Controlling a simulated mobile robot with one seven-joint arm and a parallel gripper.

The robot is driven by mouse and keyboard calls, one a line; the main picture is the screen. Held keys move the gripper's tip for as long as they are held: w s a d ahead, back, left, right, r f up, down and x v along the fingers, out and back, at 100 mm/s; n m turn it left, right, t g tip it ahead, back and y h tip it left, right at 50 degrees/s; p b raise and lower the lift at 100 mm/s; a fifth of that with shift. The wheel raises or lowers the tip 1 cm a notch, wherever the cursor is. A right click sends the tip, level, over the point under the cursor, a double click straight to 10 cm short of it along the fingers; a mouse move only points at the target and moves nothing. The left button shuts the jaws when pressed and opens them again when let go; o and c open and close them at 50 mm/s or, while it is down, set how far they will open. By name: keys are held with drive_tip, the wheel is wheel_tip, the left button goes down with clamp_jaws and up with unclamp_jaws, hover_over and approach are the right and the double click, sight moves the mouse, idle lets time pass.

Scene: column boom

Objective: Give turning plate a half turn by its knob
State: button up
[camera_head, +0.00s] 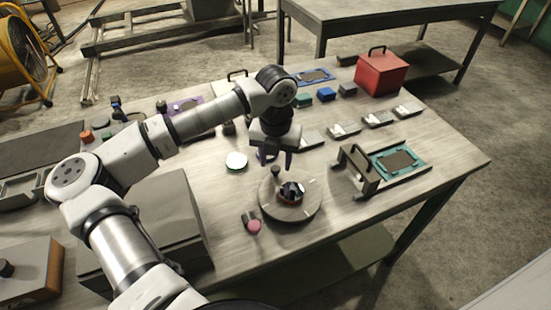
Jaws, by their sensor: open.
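The turning plate (303,212) is a round grey-beige disc on the table, right of the picture's middle and low. A small dark knob (275,172) stands near its far left rim. A dark and red object (291,193) sits near the middle of the plate, with a pale mark beside it. My gripper (275,160) points down with its two dark fingers apart and empty. It appears just above and behind the knob; the exact gap cannot be told from this view.
A dark cylinder with a pink end (254,227) lies left of the plate, and a white disc (236,160) lies behind. A handled fixture with a teal frame (413,162) stands to the right. A red box (381,74) is at the back. The table in front of the plate is clear.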

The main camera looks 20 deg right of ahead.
drive_tip(key=shift+f, duration=0.85)
drive_tip(key=shift+c, duration=0.5)
clamp_jaws()
